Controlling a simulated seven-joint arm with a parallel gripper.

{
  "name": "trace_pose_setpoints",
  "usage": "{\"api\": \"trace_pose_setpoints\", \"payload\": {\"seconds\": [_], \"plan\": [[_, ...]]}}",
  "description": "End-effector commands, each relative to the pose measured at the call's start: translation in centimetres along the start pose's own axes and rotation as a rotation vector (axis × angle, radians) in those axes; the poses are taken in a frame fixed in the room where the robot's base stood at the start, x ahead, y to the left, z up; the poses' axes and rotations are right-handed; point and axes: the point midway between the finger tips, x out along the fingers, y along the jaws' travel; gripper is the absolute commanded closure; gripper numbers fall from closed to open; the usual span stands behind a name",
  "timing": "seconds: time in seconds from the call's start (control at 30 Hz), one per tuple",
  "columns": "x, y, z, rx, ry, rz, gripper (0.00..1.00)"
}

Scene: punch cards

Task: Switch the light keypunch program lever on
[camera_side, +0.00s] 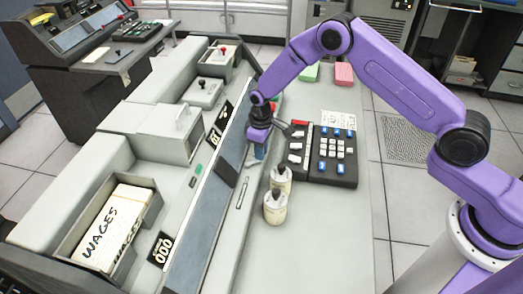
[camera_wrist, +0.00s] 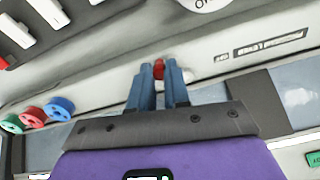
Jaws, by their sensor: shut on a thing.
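The light keypunch (camera_side: 120,140) is the pale grey machine filling the left and middle of the side view. My gripper (camera_side: 258,158) reaches down to its front strip, beside the dark keypad. In the wrist view my gripper (camera_wrist: 159,72) has its two blue fingers close together around a small red knob (camera_wrist: 158,66), which appears to be the program lever's tip. The fingers are shut on it. The lever's shaft is hidden, and in the side view the lever is hidden by the fingers.
The dark keypad (camera_side: 333,155) stands right of my gripper. Two cream cylinders (camera_side: 275,208) stand just in front. Red, blue and green round pieces (camera_wrist: 57,107) lie left in the wrist view. A card tray (camera_side: 110,230) marked WAGES is at left. A dark keypunch (camera_side: 85,60) stands behind.

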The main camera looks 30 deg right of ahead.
Motion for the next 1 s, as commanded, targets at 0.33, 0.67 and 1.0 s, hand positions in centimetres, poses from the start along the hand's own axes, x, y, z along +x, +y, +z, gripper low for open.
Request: {"api": "trace_pose_setpoints", "payload": {"seconds": [0.33, 0.67, 1.0], "plan": [[-0.1, 0.1, -0.1, -0.015, 0.003, 0.001, 1.00], [-0.1, 0.1, -0.1, -0.013, 0.003, 0.001, 0.58], [-1.1, 0.1, -0.2, -0.013, 0.004, 0.001, 0.58]]}}
